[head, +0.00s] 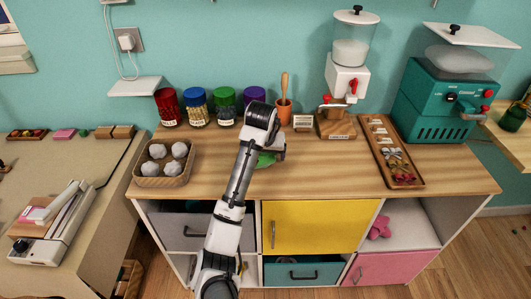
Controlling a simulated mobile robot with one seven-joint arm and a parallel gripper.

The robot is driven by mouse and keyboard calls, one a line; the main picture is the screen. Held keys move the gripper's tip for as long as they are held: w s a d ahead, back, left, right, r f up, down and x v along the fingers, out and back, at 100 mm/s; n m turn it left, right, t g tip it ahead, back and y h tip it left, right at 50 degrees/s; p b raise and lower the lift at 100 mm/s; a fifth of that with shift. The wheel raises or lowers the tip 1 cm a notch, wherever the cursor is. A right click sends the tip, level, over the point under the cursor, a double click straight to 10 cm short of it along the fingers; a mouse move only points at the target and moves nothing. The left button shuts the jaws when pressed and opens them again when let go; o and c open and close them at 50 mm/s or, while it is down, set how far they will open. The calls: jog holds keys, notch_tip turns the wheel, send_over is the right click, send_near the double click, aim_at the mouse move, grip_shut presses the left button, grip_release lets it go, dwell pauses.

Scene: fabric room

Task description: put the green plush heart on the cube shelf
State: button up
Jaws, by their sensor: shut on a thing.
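The green plush heart (265,160) shows only in part, as a green patch under the end of my arm above the wooden top. My gripper (271,152) is shut on it; my wrist hides the fingertips and most of the heart. I cannot tell whether the heart touches the top. The cube shelf (455,180) stands in front of me, with a wooden top, a yellow door (320,228), a grey drawer (185,232), a teal drawer (303,272) and a pink door (385,268). An open compartment at upper right holds a pink plush (380,228).
On the top, a basket of white balls (163,175) is at left, several lidded jars (196,108) behind, a long tray (392,155) at right. A dispenser (347,75) and a teal machine (445,100) stand at back right. The top's front middle is clear.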

jog(key=o, duration=0.6)
jog(key=shift+f, duration=0.1)
jog(key=shift+o, duration=0.2)
jog(key=shift+s+r, duration=0.1)
jog(key=shift+r, duration=0.35)
jog(key=p+v, duration=0.3)
jog(key=v, duration=0.8)
jog(key=shift+r+p, duration=0.2)
jog(key=shift+p, duration=0.15)
